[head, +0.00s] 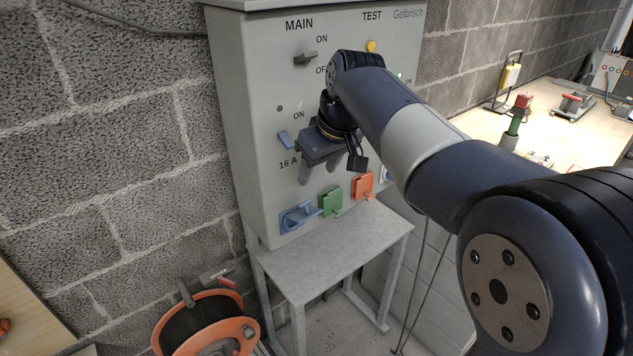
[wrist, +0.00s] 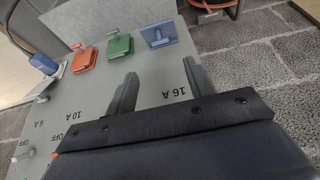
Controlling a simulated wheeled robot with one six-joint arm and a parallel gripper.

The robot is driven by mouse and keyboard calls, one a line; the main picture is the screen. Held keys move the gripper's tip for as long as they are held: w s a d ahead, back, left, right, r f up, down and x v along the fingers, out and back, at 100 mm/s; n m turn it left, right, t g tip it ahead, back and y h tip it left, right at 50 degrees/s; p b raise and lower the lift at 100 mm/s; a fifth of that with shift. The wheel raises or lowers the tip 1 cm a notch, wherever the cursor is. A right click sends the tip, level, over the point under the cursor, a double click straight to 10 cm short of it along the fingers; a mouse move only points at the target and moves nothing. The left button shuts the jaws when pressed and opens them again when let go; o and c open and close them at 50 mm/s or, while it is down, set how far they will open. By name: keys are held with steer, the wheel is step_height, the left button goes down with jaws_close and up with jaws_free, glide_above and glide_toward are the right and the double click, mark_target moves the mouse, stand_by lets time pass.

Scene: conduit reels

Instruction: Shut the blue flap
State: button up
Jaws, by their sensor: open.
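The blue flap (head: 298,218) is at the lower left of the grey cabinet front, in a blue square frame. It lies differently from the shut-looking green and orange ones beside it and looks open, though its exact angle is hard to tell. In the wrist view the blue flap (wrist: 158,37) shows upside down, beyond the fingertips. My gripper (head: 318,174) is open and empty, in front of the cabinet and above the blue flap, apart from it. In the wrist view the two fingers of my gripper (wrist: 160,78) are spread, with bare panel between them.
The green flap (head: 332,201) and orange flap (head: 363,185) sit to the right of the blue one. A blue switch (head: 285,140) is above it. A grey stand (head: 340,254) is below the cabinet. An orange reel (head: 208,322) stands on the floor at left.

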mark_target(306, 203)
steer(key=x, duration=1)
steer(key=shift+f+b, duration=0.1)
steer(key=shift+b, duration=0.2)
steer(key=shift+c, duration=0.4)
steer(key=shift+s, duration=0.1)
jaws_close()
